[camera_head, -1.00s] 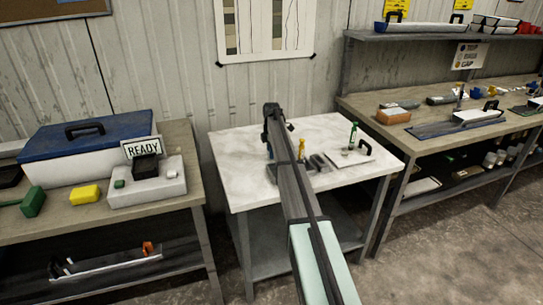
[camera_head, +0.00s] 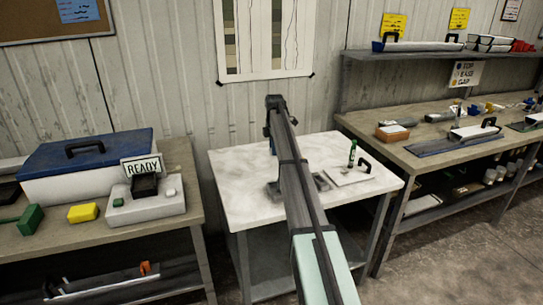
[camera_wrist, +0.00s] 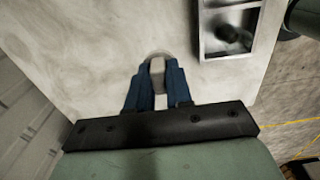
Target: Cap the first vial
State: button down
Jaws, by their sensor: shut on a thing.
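My gripper shows in the wrist view (camera_wrist: 156,84), with its blue fingers closed on a small pale piece (camera_wrist: 157,66) with a rounded end. I cannot tell whether it is a cap or a vial. It is over the white marbled tabletop (camera_wrist: 95,35). In the head view my arm hides most of the gripper; only a bit of blue shows beside it. A slim green vial or bottle (camera_head: 352,153) stands upright by a white board with a black handle (camera_head: 347,176), right of my arm.
A grey compartment tray (camera_wrist: 203,35) holds a dark round thing, right of my fingers. On the left bench are a READY sign (camera_head: 142,167) on a pale block, a blue-lidded box (camera_head: 85,150) and a yellow block (camera_head: 83,212). A cluttered bench (camera_head: 420,155) stands at the right.

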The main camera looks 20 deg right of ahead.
jog(key=s+a+r, duration=0.1)
jog(key=s+r, duration=0.1)
jog(key=s, duration=1)
notch_tip(320, 180, down, 6)
jog(key=shift+a+f, duration=0.1)
jog(key=shift+f, duration=0.1)
dwell(2.1)
jog(key=c, duration=0.9)
grip_release()
jog(key=shift+c, duration=0.2)
jog(key=shift+o, duration=0.3)
jog(key=o, duration=0.4)
